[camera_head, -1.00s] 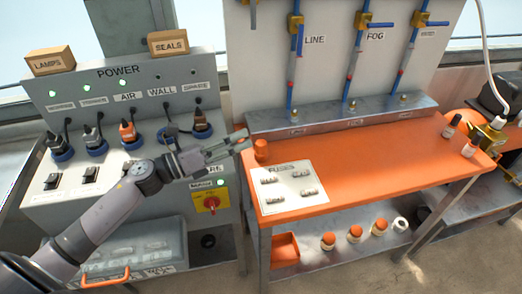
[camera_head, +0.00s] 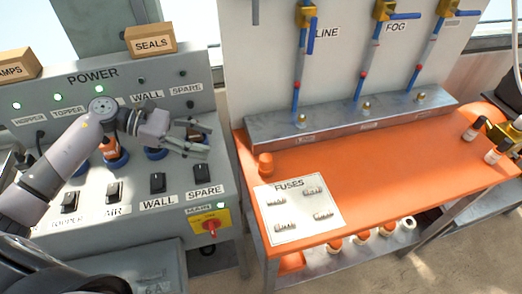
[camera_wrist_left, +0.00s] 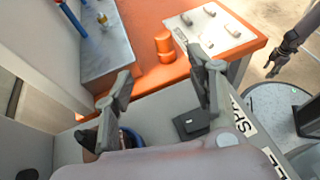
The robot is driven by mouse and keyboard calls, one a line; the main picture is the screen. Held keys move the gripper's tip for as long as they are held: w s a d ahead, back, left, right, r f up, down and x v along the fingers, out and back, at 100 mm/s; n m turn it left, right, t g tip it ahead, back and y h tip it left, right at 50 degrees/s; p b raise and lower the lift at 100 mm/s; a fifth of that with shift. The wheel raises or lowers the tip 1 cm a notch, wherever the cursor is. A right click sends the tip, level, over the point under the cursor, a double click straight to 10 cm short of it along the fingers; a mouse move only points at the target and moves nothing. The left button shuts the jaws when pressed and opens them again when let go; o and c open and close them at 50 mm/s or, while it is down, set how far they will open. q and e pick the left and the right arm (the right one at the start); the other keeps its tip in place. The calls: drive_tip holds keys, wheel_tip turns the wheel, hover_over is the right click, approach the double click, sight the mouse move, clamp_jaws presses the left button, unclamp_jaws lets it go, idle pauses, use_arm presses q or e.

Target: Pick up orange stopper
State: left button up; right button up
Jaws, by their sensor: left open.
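The orange stopper (camera_head: 265,164) stands upright on the left end of the orange bench top (camera_head: 390,165), close to its left edge. It also shows in the left wrist view (camera_wrist_left: 165,46), beyond and between my fingers. My left gripper (camera_head: 206,146) is open and empty over the grey power panel, to the left of the stopper and apart from it. Its two fingers show in the left wrist view (camera_wrist_left: 160,72). My right gripper (camera_wrist_left: 272,64) shows small at the right of the left wrist view, too small to judge its jaws.
A white fuse card (camera_head: 298,212) with several fuses lies just in front of the stopper. A metal ledge (camera_head: 350,118) with valves runs behind it. Plugs and switches on the power panel (camera_head: 135,190) lie under my left arm. The bench's middle is clear.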

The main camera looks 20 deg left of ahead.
use_arm(q)
drive_tip(key=p, duration=0.3)
approach(265, 157)
drive_tip(key=p+x, duration=0.1)
drive_tip(key=x, duration=0.4)
drive_tip(key=shift+r+p, duration=0.15)
drive_tip(key=shift+p, duration=0.15)
drive_tip(key=shift+w+d, duration=0.1)
drive_tip(key=shift+d, duration=0.2)
drive_tip(key=p+x, duration=0.3)
drive_tip(key=x, duration=0.1)
drive_tip(key=shift+w+d, duration=0.1)
drive_tip(key=shift+d+f, duration=0.2)
drive_tip(key=shift+f, duration=0.15)
use_arm(e)
wheel_tip(265, 157, up, 7)
drive_tip(key=s, duration=0.2)
drive_tip(key=shift+r, duration=0.2)
use_arm(q)
drive_tip(key=shift+c, duration=0.2)
use_arm(e)
drive_tip(key=shift+d, duration=0.15)
